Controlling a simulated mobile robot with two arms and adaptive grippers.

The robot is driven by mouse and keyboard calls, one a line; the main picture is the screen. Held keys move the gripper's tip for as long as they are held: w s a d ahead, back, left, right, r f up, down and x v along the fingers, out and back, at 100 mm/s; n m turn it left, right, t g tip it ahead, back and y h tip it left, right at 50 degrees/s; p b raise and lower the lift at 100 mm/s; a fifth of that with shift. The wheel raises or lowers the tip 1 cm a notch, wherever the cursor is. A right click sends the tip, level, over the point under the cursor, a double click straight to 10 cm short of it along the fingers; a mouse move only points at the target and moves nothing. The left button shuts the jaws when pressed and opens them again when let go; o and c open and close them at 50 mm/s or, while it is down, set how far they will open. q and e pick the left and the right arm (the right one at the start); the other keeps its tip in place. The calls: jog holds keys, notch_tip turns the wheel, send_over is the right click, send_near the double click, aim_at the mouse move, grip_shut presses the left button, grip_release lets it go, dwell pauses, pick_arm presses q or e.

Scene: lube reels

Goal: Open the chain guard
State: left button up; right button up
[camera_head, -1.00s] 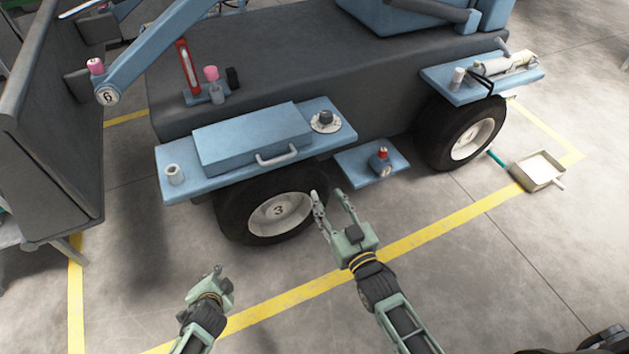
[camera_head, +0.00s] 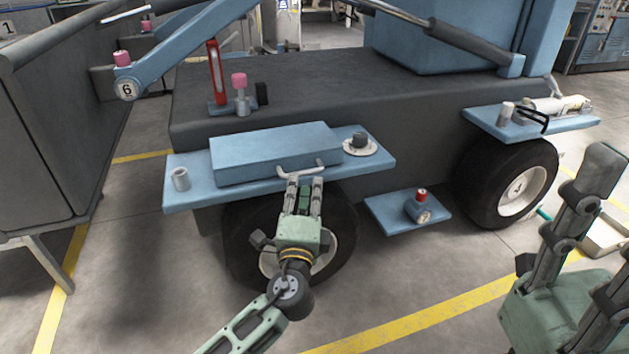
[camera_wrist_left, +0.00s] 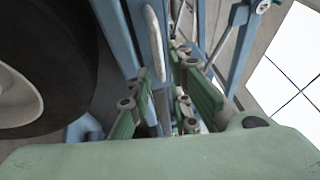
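The chain guard looks to be the blue box-shaped cover (camera_head: 270,153) on the near blue shelf of the machine. It lies closed, with a pale bar handle (camera_head: 312,169) along its front edge. My left gripper (camera_head: 304,183) is at this handle, fingers pointing up to it and apart. In the left wrist view, the handle (camera_wrist_left: 153,42) runs up just beyond the parted fingers (camera_wrist_left: 165,100); I cannot tell whether they touch it. My right gripper (camera_head: 600,225) is large at the right edge, fingers apart and empty, partly cut off.
A round dial (camera_head: 359,145) and a small cup (camera_head: 180,179) flank the cover. A lower step (camera_head: 385,212) holds a small red-topped device (camera_head: 420,205). The wheel (camera_head: 335,245) is behind my left gripper. A tray (camera_head: 604,235) lies on the floor at right.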

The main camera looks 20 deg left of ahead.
aim_at(306, 173)
pick_arm(q)
jog(key=b+x, duration=0.1)
jog(key=x, duration=0.5)
jog(key=shift+a, duration=0.1)
jog(key=shift+c, duration=0.3)
grip_shut()
